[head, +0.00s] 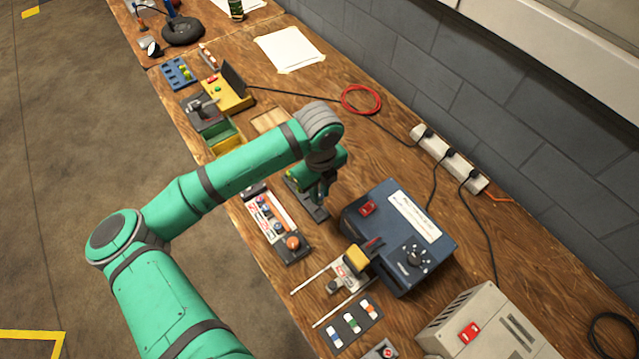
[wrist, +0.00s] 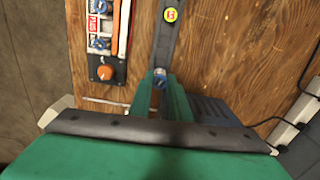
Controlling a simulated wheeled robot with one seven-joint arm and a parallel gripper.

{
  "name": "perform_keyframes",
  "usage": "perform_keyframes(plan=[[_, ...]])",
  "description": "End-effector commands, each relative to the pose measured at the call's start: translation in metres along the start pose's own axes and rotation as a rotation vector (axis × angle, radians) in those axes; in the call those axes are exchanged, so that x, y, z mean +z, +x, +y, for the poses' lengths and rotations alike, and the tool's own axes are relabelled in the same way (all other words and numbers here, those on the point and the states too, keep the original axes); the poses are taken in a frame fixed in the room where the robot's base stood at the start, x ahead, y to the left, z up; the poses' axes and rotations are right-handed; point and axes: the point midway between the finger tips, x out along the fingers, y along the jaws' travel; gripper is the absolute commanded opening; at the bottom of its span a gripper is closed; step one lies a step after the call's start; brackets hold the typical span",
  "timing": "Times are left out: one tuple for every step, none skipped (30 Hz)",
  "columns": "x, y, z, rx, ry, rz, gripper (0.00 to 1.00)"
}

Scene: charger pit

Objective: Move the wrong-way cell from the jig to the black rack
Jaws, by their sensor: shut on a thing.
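My gripper (head: 318,198) is shut on a small cell. The strip also shows in the head view (head: 318,213), partly hidden by my gripper. The jig (head: 293,256) lies to the left, with blue parts and an orange knob.
A dark blue box (head: 425,240) with a dial stands close right of my gripper. A slide with two rods (head: 316,279) and a dark strip of coloured pieces (head: 345,332) lie nearer. A power strip (head: 450,160) runs along the wall. Bare wood lies beyond my gripper.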

Motion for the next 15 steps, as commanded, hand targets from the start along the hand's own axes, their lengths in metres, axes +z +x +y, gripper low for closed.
perform_keyframes(plan=[[0.000, 0.005, 0.000, 0.001, -0.001, 0.002, 0.00], [0.000, 0.007, 0.000, 0.000, -0.001, 0.002, 0.00], [0.000, 0.011, 0.000, 0.000, -0.001, 0.002, 0.00], [0.000, 0.015, 0.000, 0.000, -0.001, 0.001, 0.00], [0.000, 0.018, 0.000, 0.001, -0.001, 0.001, 0.00], [0.000, 0.022, 0.000, 0.001, -0.001, 0.001, 0.00], [0.000, 0.025, 0.000, 0.000, -0.001, 0.001, 0.00], [0.000, 0.028, 0.000, -0.001, -0.001, 0.002, 0.00], [-0.001, 0.032, 0.000, 0.000, -0.001, 0.002, 0.00], [-0.001, 0.035, 0.000, 0.000, 0.000, 0.002, 0.00], [-0.001, 0.037, 0.000, 0.000, 0.000, 0.001, 0.00], [0.000, 0.040, 0.000, 0.000, 0.000, 0.001, 0.00], [0.000, 0.043, 0.000, 0.000, -0.001, 0.001, 0.00], [0.000, 0.045, 0.000, -0.001, -0.001, 0.002, 0.00], [0.000, 0.047, 0.000, -0.001, -0.001, 0.002, 0.00]])
